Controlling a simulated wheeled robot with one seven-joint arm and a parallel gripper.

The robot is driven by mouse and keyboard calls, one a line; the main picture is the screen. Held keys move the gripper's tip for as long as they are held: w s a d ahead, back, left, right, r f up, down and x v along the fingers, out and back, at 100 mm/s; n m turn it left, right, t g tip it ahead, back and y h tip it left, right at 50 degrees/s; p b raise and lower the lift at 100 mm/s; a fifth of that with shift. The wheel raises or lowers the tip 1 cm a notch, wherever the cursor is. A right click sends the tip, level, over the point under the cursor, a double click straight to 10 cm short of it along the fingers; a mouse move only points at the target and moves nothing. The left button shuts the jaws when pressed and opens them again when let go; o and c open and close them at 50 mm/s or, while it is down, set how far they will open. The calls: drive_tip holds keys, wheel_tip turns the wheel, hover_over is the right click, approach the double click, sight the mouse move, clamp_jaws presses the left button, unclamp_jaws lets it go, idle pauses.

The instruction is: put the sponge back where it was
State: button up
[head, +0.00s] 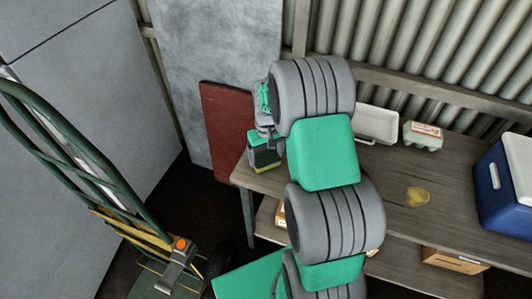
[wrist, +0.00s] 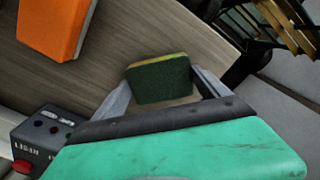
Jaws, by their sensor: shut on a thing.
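The sponge (head: 264,158) is a small block with a dark green face and a yellow layer. My gripper (head: 265,137) is shut on it in the head view, at the left end of the wooden table (head: 395,178). In the wrist view the sponge (wrist: 160,79) sits between the two grey fingers of my gripper (wrist: 163,88), its dark green face towards the camera. The table top (wrist: 110,50) shows behind it. I cannot tell whether the sponge touches the table. My arm hides part of the table in the head view.
A white tray (head: 377,123), an egg carton (head: 422,136), a yellow patch (head: 418,196) and a blue cooler (head: 503,185) are on the table. A hand truck (head: 95,190) stands left. The wrist view shows an orange block (wrist: 55,25) and a grey button box (wrist: 42,135).

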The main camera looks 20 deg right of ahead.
sight(265, 161)
drive_tip(key=shift+f, duration=0.1)
drive_tip(key=shift+f+b, duration=0.15)
drive_tip(key=shift+b, duration=0.15)
drive_tip(key=o, duration=1)
drive_tip(key=shift+o, duration=0.2)
wheel_tip(265, 161, up, 14)
drive_tip(key=b, duration=0.2)
drive_tip(key=s+a+r+t, duration=0.1)
drive_tip(key=s+a+r, duration=0.1)
drive_tip(key=s+a, duration=0.3)
drive_tip(key=s+a+r+t, duration=0.2)
drive_tip(key=s+a, duration=0.3)
drive_tip(key=s, duration=0.6)
drive_tip(key=shift+s+a+r+t, duration=0.15)
drive_tip(key=shift+a+r+t, duration=0.2)
drive_tip(key=shift+r, duration=0.2)
